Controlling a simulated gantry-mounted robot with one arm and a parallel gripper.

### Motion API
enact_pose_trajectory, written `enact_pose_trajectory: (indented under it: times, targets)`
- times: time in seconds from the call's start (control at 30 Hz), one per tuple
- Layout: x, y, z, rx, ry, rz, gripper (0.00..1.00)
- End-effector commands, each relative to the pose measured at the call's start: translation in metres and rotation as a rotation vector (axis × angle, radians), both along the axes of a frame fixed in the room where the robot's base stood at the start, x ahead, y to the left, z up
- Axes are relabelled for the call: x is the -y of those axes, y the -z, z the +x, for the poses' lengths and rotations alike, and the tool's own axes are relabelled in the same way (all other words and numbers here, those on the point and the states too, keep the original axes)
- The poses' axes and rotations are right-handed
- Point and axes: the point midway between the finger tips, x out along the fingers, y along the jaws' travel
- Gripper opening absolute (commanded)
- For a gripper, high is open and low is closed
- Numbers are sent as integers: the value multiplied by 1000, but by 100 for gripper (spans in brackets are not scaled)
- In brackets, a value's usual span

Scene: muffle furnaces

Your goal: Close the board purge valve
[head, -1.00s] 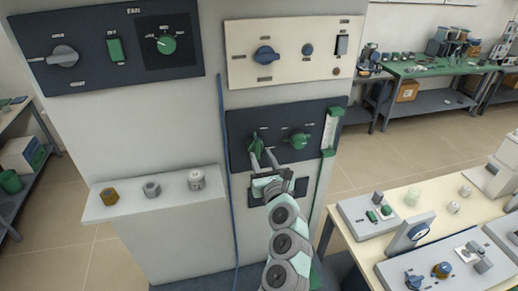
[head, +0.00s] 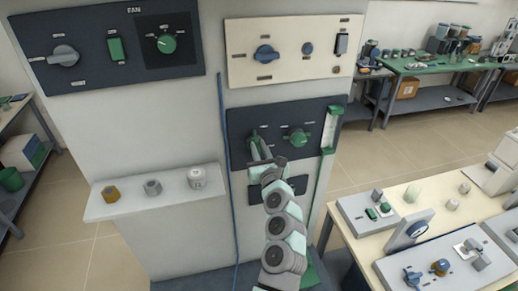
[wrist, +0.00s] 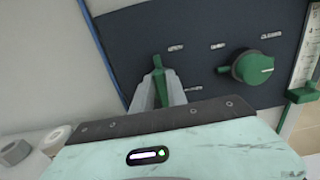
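The purge valve's green handle (wrist: 158,80) is on the left of the lower dark panel (head: 235,158). In the head view its top (head: 253,135) shows just past my fingers. It points roughly up in the wrist view. My gripper (wrist: 158,92) has a grey finger on each side of the handle, with green filling the gap; it appears shut on it. In the head view my gripper (head: 261,150) hides the handle's lower part. A small label reading "OPEN" (wrist: 175,48) is above right of the handle; another by the right finger is partly hidden.
A round green knob (head: 297,138) is close right of the handle. A gauge with a green slider (wrist: 302,93) is farther right. A blue cable (head: 224,110) runs down left of the panel. A shelf (head: 125,207) with several small parts is at left, and a bench (head: 350,190) at right.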

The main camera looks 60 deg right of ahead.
Motion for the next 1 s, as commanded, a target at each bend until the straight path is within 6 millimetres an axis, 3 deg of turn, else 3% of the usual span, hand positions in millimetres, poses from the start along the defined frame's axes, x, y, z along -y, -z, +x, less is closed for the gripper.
enact_pose_trajectory:
  times: [0.2,1.0]
  targets:
    - [0,0,0,0,0,0,0]
    - [-2,1,2,-89,0,-91,0]
